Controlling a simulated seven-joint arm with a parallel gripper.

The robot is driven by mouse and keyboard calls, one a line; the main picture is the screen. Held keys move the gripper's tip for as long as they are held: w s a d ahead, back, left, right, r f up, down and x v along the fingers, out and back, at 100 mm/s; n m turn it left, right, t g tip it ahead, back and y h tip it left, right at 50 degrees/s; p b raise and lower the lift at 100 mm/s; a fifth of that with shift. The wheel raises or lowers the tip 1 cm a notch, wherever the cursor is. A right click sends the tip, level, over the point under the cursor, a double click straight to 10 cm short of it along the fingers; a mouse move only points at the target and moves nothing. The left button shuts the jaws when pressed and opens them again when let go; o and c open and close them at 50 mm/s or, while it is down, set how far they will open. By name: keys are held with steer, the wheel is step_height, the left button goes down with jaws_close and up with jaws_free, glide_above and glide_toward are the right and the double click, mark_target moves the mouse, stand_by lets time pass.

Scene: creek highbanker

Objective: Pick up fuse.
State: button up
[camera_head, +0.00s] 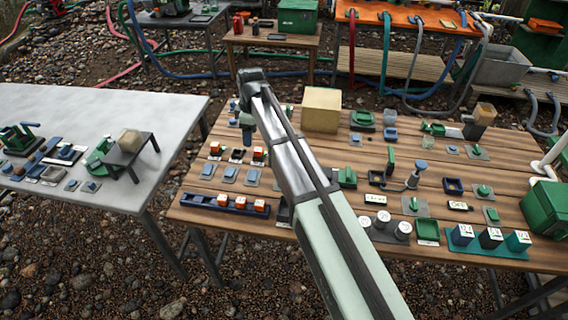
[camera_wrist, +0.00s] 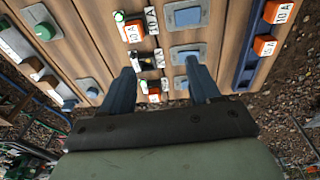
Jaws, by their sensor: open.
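Several small orange blocks with white labels look like fuses. In the head view, one fuse (camera_head: 214,150) and another fuse (camera_head: 258,154) stand on the wooden table's left part, and more sit in a dark blue rail (camera_head: 192,199). In the wrist view, a fuse marked 10 A (camera_wrist: 133,31) lies beyond the fingers, and another orange piece (camera_wrist: 154,94) shows between them. Two more, marked 10 A (camera_wrist: 275,12) and 15 A (camera_wrist: 264,46), are in the rail at right. My gripper (camera_wrist: 162,76) is open and empty, with blue fingers apart, above the table; it also shows in the head view (camera_head: 246,130).
Light blue switches on grey plates (camera_wrist: 187,17) stand close to the right finger. A tan box (camera_head: 321,108) stands at the table's back. A grey table (camera_head: 75,105) is to the left, with a gap between. Three labelled blocks stand in a teal tray (camera_head: 505,252) at front right.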

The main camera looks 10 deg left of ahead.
steer(key=w+d+r+h, duration=0.1)
steer(key=w+d+r, duration=0.15)
steer(key=d, duration=0.95)
steer(key=shift+g, duration=0.3)
steer(key=f, duration=0.8)
steer(key=shift+s+a, duration=0.25)
steer(key=shift+s, duration=0.15)
steer(key=shift+s+a+f, duration=0.1)
steer(key=shift+f, duration=1.25)
steer(key=shift+s+f, duration=0.1)
steer(key=shift+f, duration=1.2)
steer(key=shift+c, duration=0.2)
steer(key=c, duration=1.1)
steer(key=shift+r, duration=0.1)
steer(key=shift+r, duration=4.95)
